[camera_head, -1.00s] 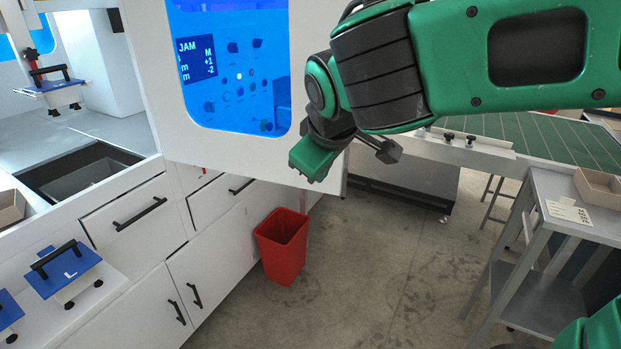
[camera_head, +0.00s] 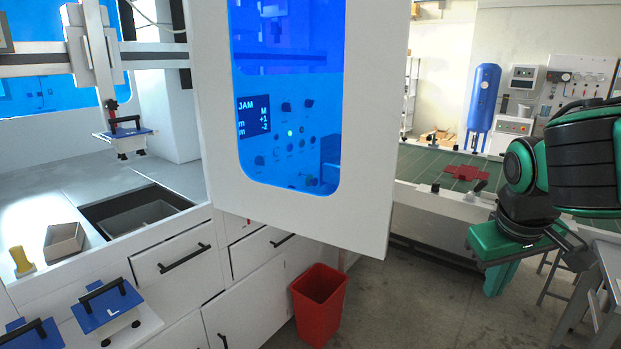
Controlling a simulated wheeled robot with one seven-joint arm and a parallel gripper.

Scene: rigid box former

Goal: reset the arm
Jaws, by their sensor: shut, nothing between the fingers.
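My green and black arm reaches in from the right edge in the head view. My gripper (camera_head: 500,280) hangs at its end, fingers pointing down, shut and empty. It is over the floor area right of the machine door and touches nothing that I can see. Part of the wrist hides the fingers' far side.
A white machine door (camera_head: 370,150) with a blue window stands left of my arm. A red bin (camera_head: 318,305) stands on the floor below it. A green conveyor (camera_head: 420,165) with a red cross-shaped piece (camera_head: 465,172) lies behind. A grey metal stand (camera_head: 610,265) is close at right.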

